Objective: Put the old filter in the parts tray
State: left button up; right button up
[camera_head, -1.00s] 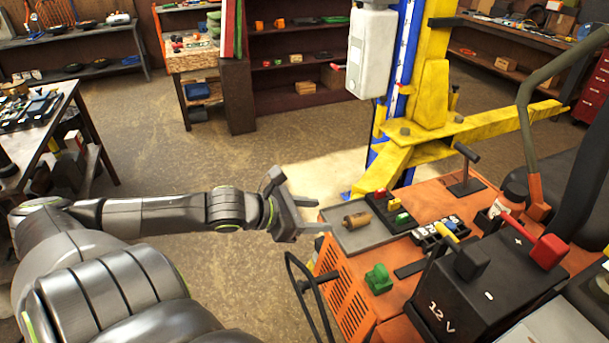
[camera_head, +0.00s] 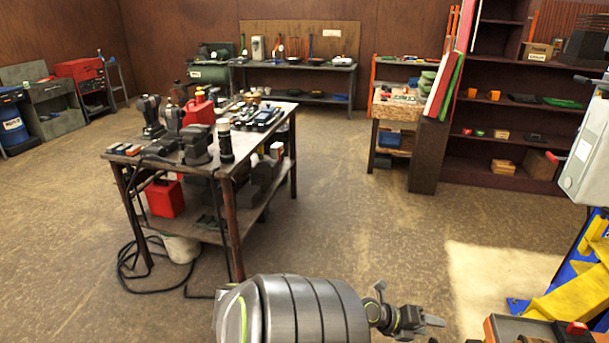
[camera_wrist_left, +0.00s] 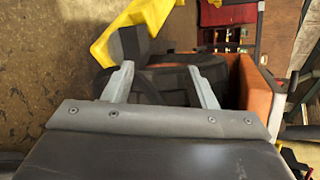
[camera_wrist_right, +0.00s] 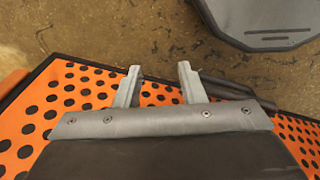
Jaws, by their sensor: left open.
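My left gripper (camera_head: 408,308) shows at the bottom of the head view, beside the corner of the orange machine. In the left wrist view its fingers (camera_wrist_left: 162,88) are apart with nothing between them. My right gripper (camera_wrist_right: 160,85) shows only in its wrist view; its fingers are apart and empty over a perforated orange panel (camera_wrist_right: 85,88). A grey tray-like surface (camera_head: 520,329) on the machine is cut off at the bottom right of the head view. I cannot make out the old filter now, and I cannot tell which surface is the parts tray.
A workbench (camera_head: 262,165) with tools stands left of centre, with a red can (camera_head: 165,198) on its lower shelf. A shelf unit (camera_head: 500,100) stands at the back right. A yellow lift arm (camera_head: 585,285) is at the right edge. Open floor lies between them.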

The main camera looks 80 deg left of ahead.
pick_arm(q)
jog(key=s+d+f+n+g+y, duration=0.1)
jog(key=s+f+n+g+y, duration=0.15)
jog(key=s+f+n, duration=0.75)
jog(key=s+d+f+n+g+y, duration=0.1)
jog(key=s+f+n+g+y, duration=0.3)
jog(key=f, duration=1)
jog(key=s+d+f+n+g+h, duration=0.2)
jog(key=s+d+f+n, duration=0.2)
jog(key=s+d+f, duration=0.2)
jog(key=s+d+f+n+g+h, duration=0.3)
jog(key=s+d+f, duration=0.3)
jog(key=s+d, duration=0.4)
jog(key=s+n, duration=0.1)
jog(key=s, duration=0.2)
jog(key=shift+s+d+n, duration=0.25)
jog(key=shift+s+n, duration=0.15)
jog(key=shift+f, duration=0.15)
